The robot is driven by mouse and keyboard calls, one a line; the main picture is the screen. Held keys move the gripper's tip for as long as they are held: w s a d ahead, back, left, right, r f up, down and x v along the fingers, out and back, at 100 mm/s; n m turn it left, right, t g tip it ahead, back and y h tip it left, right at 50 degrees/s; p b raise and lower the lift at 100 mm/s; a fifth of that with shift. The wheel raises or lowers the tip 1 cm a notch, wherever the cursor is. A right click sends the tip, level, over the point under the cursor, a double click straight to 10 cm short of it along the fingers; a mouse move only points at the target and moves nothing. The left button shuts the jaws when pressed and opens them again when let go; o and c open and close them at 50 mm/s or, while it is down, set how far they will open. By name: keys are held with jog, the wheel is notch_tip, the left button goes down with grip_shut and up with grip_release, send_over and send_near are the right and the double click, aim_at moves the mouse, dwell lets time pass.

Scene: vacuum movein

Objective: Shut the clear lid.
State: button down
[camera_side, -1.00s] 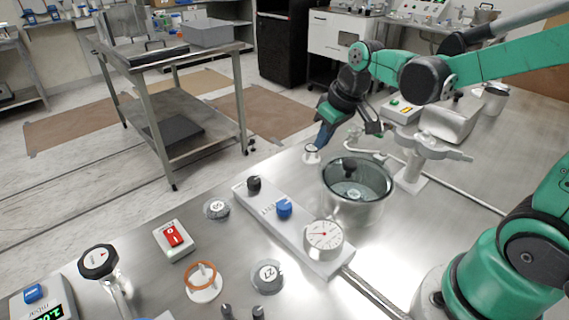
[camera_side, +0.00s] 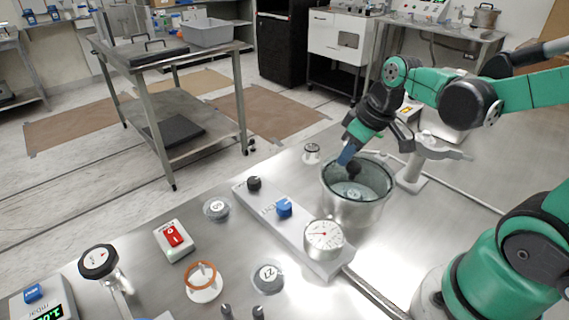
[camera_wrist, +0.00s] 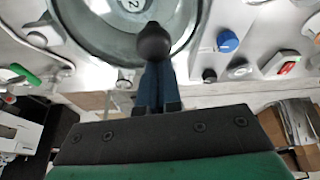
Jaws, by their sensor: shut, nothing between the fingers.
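The clear lid (camera_side: 371,174) shows as tinted glass at the mouth of a round steel chamber (camera_side: 352,212). Whether it lies flush on the rim I cannot tell. A black ball knob (camera_side: 354,168) stands at the mouth, and in the wrist view the knob (camera_wrist: 154,42) covers the fingertips' front. My gripper (camera_side: 346,156) is shut and empty, its blue fingers pointing down at the left back of the knob. In the wrist view my gripper (camera_wrist: 155,75) is right at the knob; whether it touches is hidden. A numbered disc (camera_side: 352,192) shows through the glass.
A white panel with a blue knob (camera_side: 284,208) and a dial gauge (camera_side: 323,236) lies in front left of the chamber. A white stand (camera_side: 412,180) rises close on its right. A small numbered weight (camera_side: 312,153) stands behind left.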

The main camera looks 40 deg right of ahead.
aim_at(328, 167)
jog(key=shift+s, duration=0.35)
jog(key=w, duration=0.4)
jog(key=shift+a+r, duration=0.3)
jog(key=shift+r, duration=0.1)
jog(key=shift+w+r, duration=0.1)
jog(key=shift+r, duration=0.25)
jog(key=v, duration=0.9)
jog(key=s+a+f+m+t, duration=0.1)
jog(key=a+f+t, duration=0.2)
jog(key=a+f, duration=0.2)
jog(key=shift+s+f+m+h, duration=0.3)
jog(key=shift+s+f+m, duration=0.1)
jog(key=shift+f, duration=0.35)
